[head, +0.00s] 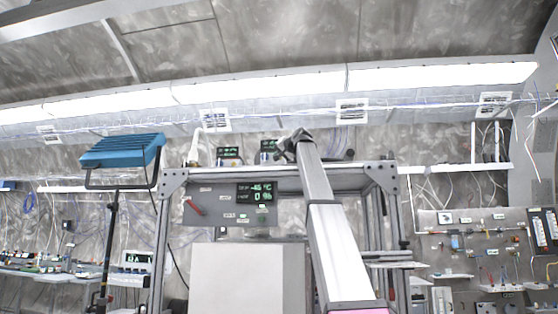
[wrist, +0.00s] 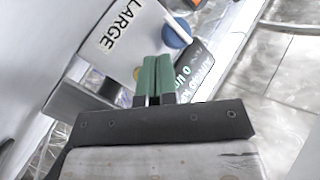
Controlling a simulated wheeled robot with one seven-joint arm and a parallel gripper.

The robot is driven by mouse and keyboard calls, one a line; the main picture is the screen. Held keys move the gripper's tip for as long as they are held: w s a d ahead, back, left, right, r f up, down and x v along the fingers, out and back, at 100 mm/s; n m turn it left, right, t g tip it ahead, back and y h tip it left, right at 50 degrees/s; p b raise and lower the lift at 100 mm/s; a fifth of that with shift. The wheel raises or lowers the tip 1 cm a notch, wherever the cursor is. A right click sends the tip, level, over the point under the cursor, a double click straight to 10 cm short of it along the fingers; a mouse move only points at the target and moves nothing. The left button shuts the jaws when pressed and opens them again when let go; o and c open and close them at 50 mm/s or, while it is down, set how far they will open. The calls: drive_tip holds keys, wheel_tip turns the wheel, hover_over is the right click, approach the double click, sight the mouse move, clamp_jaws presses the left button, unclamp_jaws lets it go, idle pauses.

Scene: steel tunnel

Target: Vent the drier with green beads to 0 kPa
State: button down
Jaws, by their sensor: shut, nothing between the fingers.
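In the wrist view my gripper (wrist: 156,60) shows two green fingers side by side, shut and empty. Just past them is a dark display (wrist: 192,72) with pale digits, tilted and partly cut by the gripper; I can make out a 0. A blue round part (wrist: 177,32) lies beyond the fingertips, and it is unclear whether they touch. In the head view a grey panel (head: 222,212) on the rack has a red lever (head: 194,207) and a green-digit readout (head: 256,191), with a minus value on top. I cannot make out any green beads.
A metal rack frame (head: 170,215) stands ahead, with small displays (head: 229,153) on top. A blue lamp (head: 122,150) on a stand is at left. A panel with fittings (head: 475,240) is at right. A white plate marked LARGE (wrist: 115,32) is close to my gripper.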

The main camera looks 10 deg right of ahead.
drive_tip(key=shift+w+d+r, duration=0.15)
drive_tip(key=shift+w+d, duration=0.1)
drive_tip(key=shift+w, duration=0.1)
drive_tip(key=shift+w+d, duration=0.15)
drive_tip(key=shift+w, duration=0.3)
drive_tip(key=shift+w, duration=0.15)
idle(1.4)
drive_tip(key=shift+w+d, duration=0.15)
drive_tip(key=shift+w, duration=0.1)
drive_tip(key=shift+w+d, duration=0.15)
drive_tip(key=shift+w, duration=0.35)
idle(2.9)
drive_tip(key=shift+s, duration=0.1)
idle(0.8)
drive_tip(key=shift+s+a, duration=0.3)
drive_tip(key=shift+s, duration=0.55)
